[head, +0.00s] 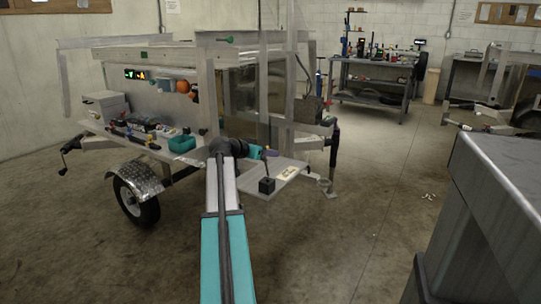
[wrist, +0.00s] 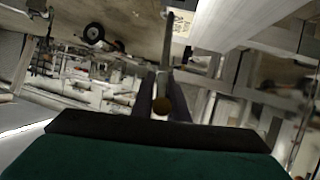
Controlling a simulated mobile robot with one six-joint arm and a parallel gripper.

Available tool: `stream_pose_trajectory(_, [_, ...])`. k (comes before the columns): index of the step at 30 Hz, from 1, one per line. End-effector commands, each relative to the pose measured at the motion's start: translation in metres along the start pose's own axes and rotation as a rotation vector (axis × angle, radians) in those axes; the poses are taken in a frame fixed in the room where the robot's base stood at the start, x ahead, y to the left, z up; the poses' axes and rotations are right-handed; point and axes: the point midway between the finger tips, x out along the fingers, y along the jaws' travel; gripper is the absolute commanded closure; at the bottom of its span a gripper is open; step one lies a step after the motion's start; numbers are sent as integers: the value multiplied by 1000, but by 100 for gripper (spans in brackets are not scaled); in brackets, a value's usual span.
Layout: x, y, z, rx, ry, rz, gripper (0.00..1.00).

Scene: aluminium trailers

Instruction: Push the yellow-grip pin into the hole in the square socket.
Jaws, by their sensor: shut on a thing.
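My gripper (head: 267,154) is at the end of the teal and grey arm, above the right end of the trailer's shelf. In the wrist view its dark fingers (wrist: 162,88) are shut on the pin, whose round brownish-yellow grip (wrist: 161,105) shows between them. A thin grey rod (wrist: 170,38) shows beyond the fingers. The small black square socket (head: 266,186) sits on the shelf's front right, just below the gripper. A thin dark line runs between gripper and socket in the head view. I cannot tell whether the pin tip is in the hole, which is hidden.
The shelf (head: 258,193) is part of an aluminium trailer with upright posts. A pale plate (head: 286,173) lies right of the socket. A teal bin (head: 183,143) and several tools lie on the left. A grey bench (head: 500,185) stands at right; the floor between is mostly clear.

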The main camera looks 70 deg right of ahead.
Motion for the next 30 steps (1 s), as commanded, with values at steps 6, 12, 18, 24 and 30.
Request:
stream_pose_trajectory(6, [14, -4, 36, -1, -1, 1, 100])
stream_pose_trajectory(12, [22, -7, 54, 0, 1, 0, 100])
stream_pose_trajectory(18, [25, -7, 60, 0, 1, 0, 100])
stream_pose_trajectory(24, [25, -7, 60, 0, 1, 0, 100])
stream_pose_trajectory(30, [25, -7, 60, 0, 0, 0, 68])
